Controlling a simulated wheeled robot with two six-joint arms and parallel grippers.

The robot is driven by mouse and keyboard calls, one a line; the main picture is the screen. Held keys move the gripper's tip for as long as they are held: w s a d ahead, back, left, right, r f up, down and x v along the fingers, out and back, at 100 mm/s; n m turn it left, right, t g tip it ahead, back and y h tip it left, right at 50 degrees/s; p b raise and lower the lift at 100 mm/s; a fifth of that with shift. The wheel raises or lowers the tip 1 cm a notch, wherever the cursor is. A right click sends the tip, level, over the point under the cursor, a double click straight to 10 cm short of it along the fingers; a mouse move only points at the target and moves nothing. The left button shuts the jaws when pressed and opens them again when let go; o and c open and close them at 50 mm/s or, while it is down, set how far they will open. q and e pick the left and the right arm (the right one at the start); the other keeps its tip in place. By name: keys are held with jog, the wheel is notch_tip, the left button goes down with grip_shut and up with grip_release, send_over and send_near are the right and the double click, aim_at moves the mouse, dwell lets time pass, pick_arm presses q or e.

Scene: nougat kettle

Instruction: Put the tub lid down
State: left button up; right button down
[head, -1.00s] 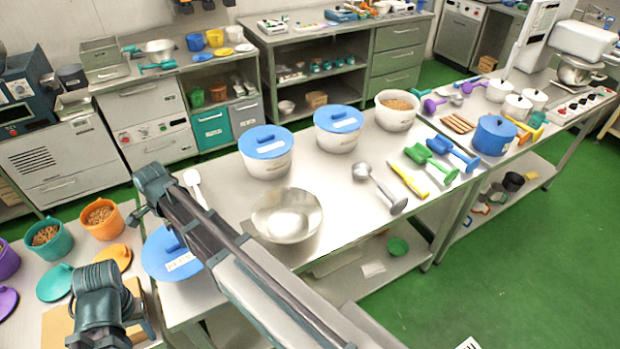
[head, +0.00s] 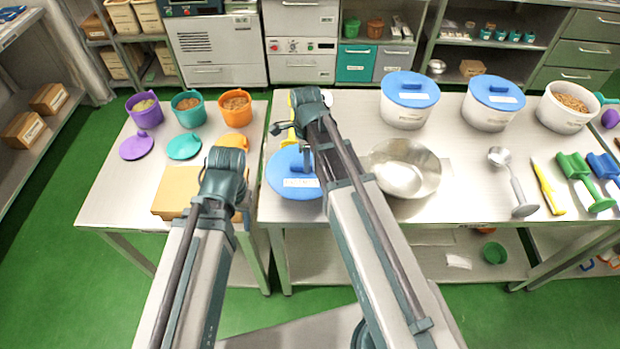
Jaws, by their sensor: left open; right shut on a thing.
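A blue tub lid (head: 283,186) with a raised handle and a white label is at the left end of the main steel table. My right gripper (head: 307,163) reaches down over it and is shut on its handle. The lid looks level and low over the tabletop; I cannot tell whether it touches. An open white tub (head: 562,116) of nuts stands at the far right. Two white tubs (head: 402,115) (head: 486,118) wear similar blue lids. My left gripper (head: 238,207) is open over the left table, its fingers mostly hidden by its wrist.
A steel bowl (head: 405,170) stands close right of the lid. A ladle (head: 511,180), yellow spatula (head: 546,188) and green scoop (head: 584,182) lie further right. The left table holds a cardboard box (head: 172,192), coloured buckets and an orange lid (head: 233,141).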

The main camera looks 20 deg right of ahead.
aim_at(307, 175)
jog(key=shift+f+b, duration=2.5)
jog(key=shift+f, duration=0.6)
jog(key=shift+r, duration=0.15)
jog(key=c, duration=0.7)
grip_release()
jog(key=shift+c, duration=0.2)
